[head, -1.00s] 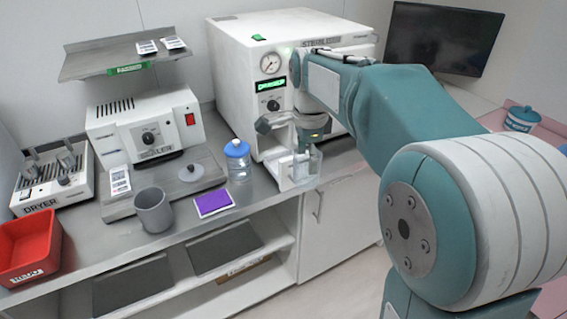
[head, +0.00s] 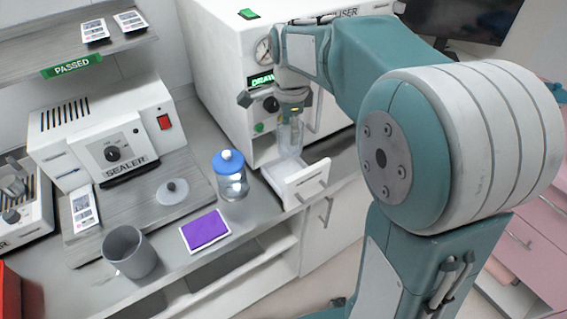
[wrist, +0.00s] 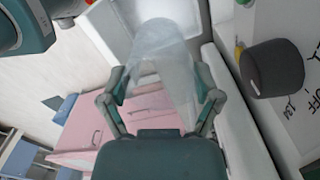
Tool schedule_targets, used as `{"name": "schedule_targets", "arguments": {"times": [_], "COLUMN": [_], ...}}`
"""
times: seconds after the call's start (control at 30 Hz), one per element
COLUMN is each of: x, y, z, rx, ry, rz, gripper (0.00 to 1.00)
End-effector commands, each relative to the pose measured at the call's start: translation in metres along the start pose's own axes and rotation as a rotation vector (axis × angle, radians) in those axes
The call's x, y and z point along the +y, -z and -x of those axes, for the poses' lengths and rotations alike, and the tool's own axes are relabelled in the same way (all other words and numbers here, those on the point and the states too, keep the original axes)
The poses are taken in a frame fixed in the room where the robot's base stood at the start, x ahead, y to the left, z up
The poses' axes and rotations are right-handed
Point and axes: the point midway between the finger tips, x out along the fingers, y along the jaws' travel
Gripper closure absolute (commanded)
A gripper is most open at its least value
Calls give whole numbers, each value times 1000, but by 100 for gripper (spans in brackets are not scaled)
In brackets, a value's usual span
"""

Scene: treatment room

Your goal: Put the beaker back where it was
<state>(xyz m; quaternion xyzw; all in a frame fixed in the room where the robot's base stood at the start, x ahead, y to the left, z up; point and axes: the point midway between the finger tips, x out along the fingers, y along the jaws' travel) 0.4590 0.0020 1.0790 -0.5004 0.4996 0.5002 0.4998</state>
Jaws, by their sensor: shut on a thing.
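The clear beaker (head: 289,139) hangs below my gripper (head: 292,104) in the head view, close to the white machine's front. In the wrist view the see-through beaker (wrist: 160,55) sits between the two fingers of my gripper (wrist: 163,92), which are shut on it. An open white drawer (head: 307,184) sticks out of the machine under the beaker. Whether the beaker's bottom touches the drawer I cannot tell.
A blue-lidded jar (head: 231,178) stands left of the drawer. A purple pad (head: 205,230), a grey cup (head: 129,252) and the sealer (head: 108,140) are farther left. The white machine (head: 228,75) stands close behind my gripper.

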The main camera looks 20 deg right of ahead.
Motion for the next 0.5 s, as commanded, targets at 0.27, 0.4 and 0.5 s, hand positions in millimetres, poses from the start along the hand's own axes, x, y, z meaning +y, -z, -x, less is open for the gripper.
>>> {"name": "schedule_targets", "arguments": {"times": [0.27,0.4,0.5], "x": [0,0,0], "y": [0,0,0], "z": [-46,-64,-71], "rx": [1,1,1], "ry": [-4,-2,-2], "rz": [0,0,0], "gripper": [69,69,69]}}
